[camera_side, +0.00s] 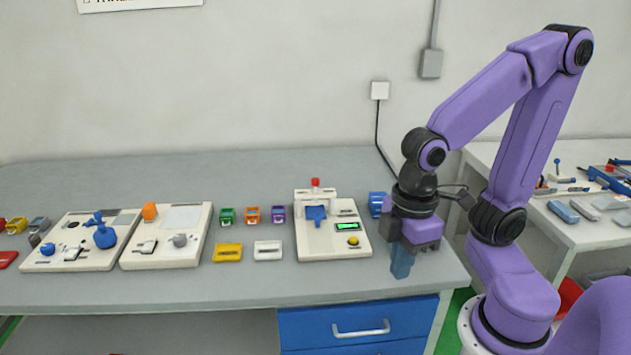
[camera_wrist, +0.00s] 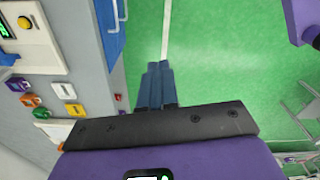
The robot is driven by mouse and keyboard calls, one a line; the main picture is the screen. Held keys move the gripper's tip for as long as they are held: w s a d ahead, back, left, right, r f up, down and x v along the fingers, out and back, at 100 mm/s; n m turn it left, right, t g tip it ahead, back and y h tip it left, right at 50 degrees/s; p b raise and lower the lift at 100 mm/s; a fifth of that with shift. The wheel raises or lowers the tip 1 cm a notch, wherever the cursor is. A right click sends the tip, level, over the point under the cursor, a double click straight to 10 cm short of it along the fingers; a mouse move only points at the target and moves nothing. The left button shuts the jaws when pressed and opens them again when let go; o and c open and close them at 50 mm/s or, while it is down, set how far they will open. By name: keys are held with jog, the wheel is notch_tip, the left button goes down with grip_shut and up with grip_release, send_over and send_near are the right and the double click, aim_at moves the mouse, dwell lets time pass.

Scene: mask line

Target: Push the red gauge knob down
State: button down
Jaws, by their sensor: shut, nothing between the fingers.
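The red gauge knob (camera_side: 315,183) sits on top of the white gauge frame, above a blue part (camera_side: 316,213). The gauge device (camera_side: 347,252) is a cream box with a green display (camera_side: 347,226) and a yellow button (camera_side: 353,240). My gripper (camera_side: 401,274) has blue fingers, shut and empty, pointing down to the right of the gauge, near the table's front edge. In the wrist view my gripper (camera_wrist: 157,68) is shut over the green floor. Part of the gauge device shows at that view's upper left (camera_wrist: 45,52); the red knob is not visible there.
A blue block (camera_side: 376,204) stands between the gauge and my arm. Small coloured blocks, including a yellow one (camera_side: 228,253) and a white one (camera_side: 268,252), lie left of the gauge. Two cream panels (camera_side: 135,262) with knobs stand farther left. The back of the grey table (camera_side: 150,172) is clear.

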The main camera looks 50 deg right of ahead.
jog(key=w+a+r+m, duration=0.1)
jog(key=w+r+m, duration=0.25)
jog(key=w, duration=1.05)
jog(key=m+t, duration=0.1)
jog(key=m, duration=0.9)
send_near(315, 179)
jog(key=shift+f+h, duration=0.1)
jog(key=shift+h, duration=0.2)
jog(key=shift+a, duration=0.1)
jog(key=shift+w+f, duration=0.2)
jog(key=shift+f, duration=1.55)
jog(key=shift+w+f, duration=0.2)
jog(key=shift+f, duration=1.55)
